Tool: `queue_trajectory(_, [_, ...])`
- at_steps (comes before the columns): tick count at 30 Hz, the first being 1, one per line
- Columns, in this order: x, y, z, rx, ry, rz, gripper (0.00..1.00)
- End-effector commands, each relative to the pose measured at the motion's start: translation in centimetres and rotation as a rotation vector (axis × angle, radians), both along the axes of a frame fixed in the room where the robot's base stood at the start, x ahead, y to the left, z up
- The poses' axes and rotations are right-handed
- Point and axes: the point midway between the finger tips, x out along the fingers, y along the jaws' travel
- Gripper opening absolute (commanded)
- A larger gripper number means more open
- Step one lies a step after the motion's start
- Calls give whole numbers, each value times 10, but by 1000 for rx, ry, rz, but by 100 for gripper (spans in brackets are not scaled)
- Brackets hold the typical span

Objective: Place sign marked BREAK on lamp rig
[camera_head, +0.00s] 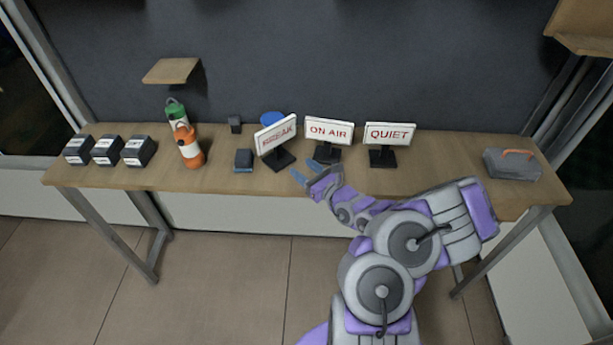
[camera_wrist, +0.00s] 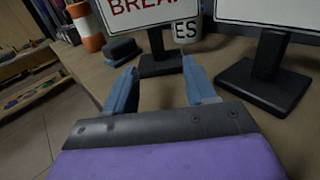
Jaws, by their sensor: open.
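The sign marked BREAK (camera_head: 276,135) stands tilted on a black stand on the table, left of the ON AIR sign (camera_head: 328,131) and the QUIET sign (camera_head: 389,133). In the wrist view the BREAK sign (camera_wrist: 140,12) is cut off at the top, and its dark post (camera_wrist: 157,42) and base show ahead, between the fingertip directions. My gripper (camera_head: 305,170) is open and empty at the table's front edge, right of the BREAK stand and apart from it. Its blue fingers (camera_wrist: 160,72) also show in the wrist view. I cannot tell which thing is the lamp rig.
A blue-topped container (camera_head: 273,118) is behind BREAK. A grey toolbox (camera_head: 512,163) is far right. A small shelf (camera_head: 171,70) is on the wall.

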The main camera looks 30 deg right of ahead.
Motion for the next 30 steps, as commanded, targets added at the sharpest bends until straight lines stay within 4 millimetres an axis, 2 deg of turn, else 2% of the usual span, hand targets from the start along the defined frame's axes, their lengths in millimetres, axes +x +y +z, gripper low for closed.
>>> queue_trajectory(5, [-1, 2, 2, -3, -4, 8, 55])
queue_trajectory(8, [3, 16, 16, -28, -29, 52, 55])
queue_trajectory(11, [9, 51, 48, -86, -87, 157, 55])
queue_trajectory(14, [7, 111, 94, -188, -179, 334, 55])
queue_trajectory(16, [-3, 157, 125, -269, -246, 472, 55])
queue_trajectory(18, [-19, 199, 149, -350, -310, 607, 55])
queue_trajectory(21, [-51, 254, 175, -466, -391, 798, 55])
queue_trajectory(24, [-91, 299, 190, -587, -460, 987, 55])
queue_trajectory(27, [-136, 332, 195, -711, -514, 1170, 55])
queue_trajectory(30, [-181, 354, 193, -841, -555, 1349, 55])
